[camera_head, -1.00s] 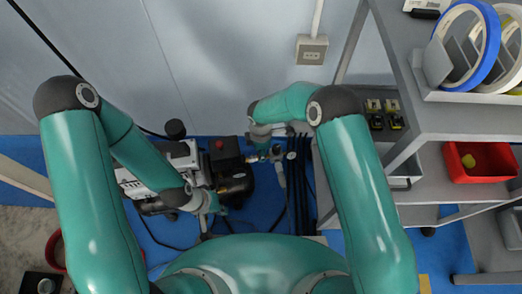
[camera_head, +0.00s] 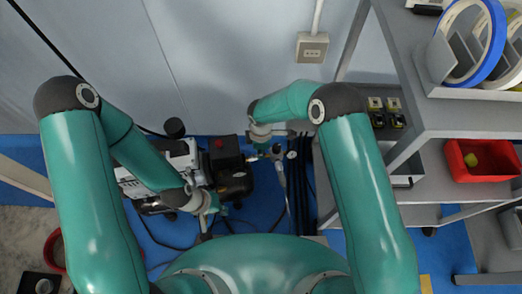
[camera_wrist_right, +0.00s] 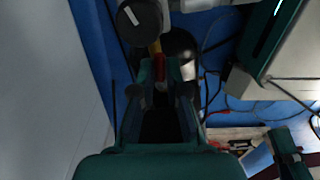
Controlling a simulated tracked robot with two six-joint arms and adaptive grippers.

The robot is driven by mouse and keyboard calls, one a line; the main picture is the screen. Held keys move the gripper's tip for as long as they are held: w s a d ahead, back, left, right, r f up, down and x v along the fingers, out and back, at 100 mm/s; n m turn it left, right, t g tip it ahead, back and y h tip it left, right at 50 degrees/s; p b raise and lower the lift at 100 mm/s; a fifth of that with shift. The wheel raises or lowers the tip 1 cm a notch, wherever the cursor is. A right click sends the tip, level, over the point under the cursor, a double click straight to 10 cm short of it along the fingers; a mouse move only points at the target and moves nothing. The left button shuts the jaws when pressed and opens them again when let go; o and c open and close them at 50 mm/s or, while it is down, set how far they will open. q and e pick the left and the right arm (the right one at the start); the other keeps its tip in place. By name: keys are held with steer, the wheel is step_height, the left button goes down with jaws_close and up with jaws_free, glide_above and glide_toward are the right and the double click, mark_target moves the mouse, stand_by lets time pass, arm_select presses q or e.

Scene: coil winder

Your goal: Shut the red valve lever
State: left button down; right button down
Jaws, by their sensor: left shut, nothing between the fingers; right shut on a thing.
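The red valve lever (camera_wrist_right: 161,86) shows as a small red piece between the fingertips of my right gripper (camera_wrist_right: 160,80) in the right wrist view. The fingers are shut on it, and they hide most of it. A brass-yellow fitting (camera_wrist_right: 155,47) is just beyond the fingertips. In the head view my right gripper (camera_head: 268,150) is at the pipe fittings right of the compressor, and the lever cannot be made out there. My left gripper (camera_head: 205,222) is shut and empty, low in front of the machine.
The dark compressor (camera_head: 236,180) with a red knob (camera_head: 219,144) stands between my arms. A small round gauge (camera_head: 292,155) is beside my right gripper. A grey shelf (camera_head: 455,115) with a red bin (camera_head: 480,160) stands at the right. Cables lie on the blue floor.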

steer(key=shift+s+a+m+b, duration=0.45)
steer(key=shift+m+b, duration=1.25)
steer(key=shift+m, duration=1)
steer(key=shift+s+a+m+b, duration=0.25)
steer(key=shift+s+m+b, duration=0.3)
steer(key=shift+m+b, duration=1.65)
steer(key=shift+s+a+m+b, duration=0.45)
steer(key=shift+m+b, duration=0.75)
steer(key=shift+m, duration=2)
steer(key=c, duration=1.2)
jaws_free()
step_height(320, 180, up, 12)
steer(key=shift+d, duration=0.15)
